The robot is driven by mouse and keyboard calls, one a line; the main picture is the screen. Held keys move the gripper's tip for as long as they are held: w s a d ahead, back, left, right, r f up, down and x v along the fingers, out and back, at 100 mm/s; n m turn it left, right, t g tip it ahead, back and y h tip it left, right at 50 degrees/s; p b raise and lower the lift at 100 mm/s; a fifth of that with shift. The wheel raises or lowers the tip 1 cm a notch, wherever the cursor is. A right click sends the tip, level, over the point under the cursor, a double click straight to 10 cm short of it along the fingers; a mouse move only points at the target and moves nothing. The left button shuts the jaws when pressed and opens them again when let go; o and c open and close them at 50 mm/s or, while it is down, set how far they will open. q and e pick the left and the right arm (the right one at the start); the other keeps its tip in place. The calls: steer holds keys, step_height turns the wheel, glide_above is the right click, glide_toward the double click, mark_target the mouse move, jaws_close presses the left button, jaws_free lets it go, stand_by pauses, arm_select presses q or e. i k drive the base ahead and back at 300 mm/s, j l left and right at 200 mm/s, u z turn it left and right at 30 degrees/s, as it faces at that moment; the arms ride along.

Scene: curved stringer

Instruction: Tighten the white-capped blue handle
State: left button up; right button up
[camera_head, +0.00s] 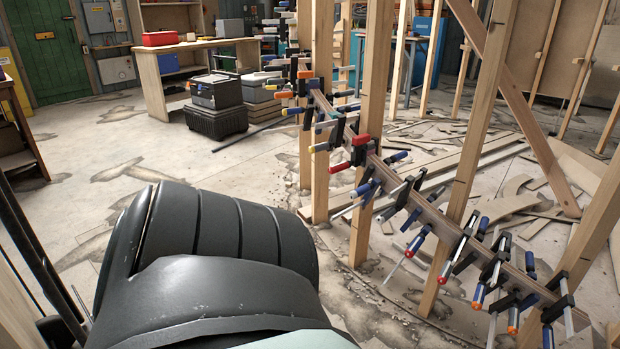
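A row of bar clamps with blue handles runs along the curved wooden stringer (432,214), from the back middle down to the lower right. Their handle caps differ in colour: red, orange and yellow ones show. A clamp handle at the lower right (568,318) seems to have a pale end, but it is too small to tell surely whether this is the white-capped blue handle. Neither of my grippers can be made out. A large dark part of my own body fills the lower left foreground, well apart from the clamps.
Upright wooden posts (470,150) stand along the stringer, with a diagonal brace at the right. Wood scraps (505,205) litter the floor behind. Black cases (216,120) and a workbench (151,82) stand at the back left. The concrete floor at left is mostly clear.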

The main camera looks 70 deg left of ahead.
mark_target(362, 190)
steer(key=u, duration=1.8)
steer(key=j+u, duration=0.2)
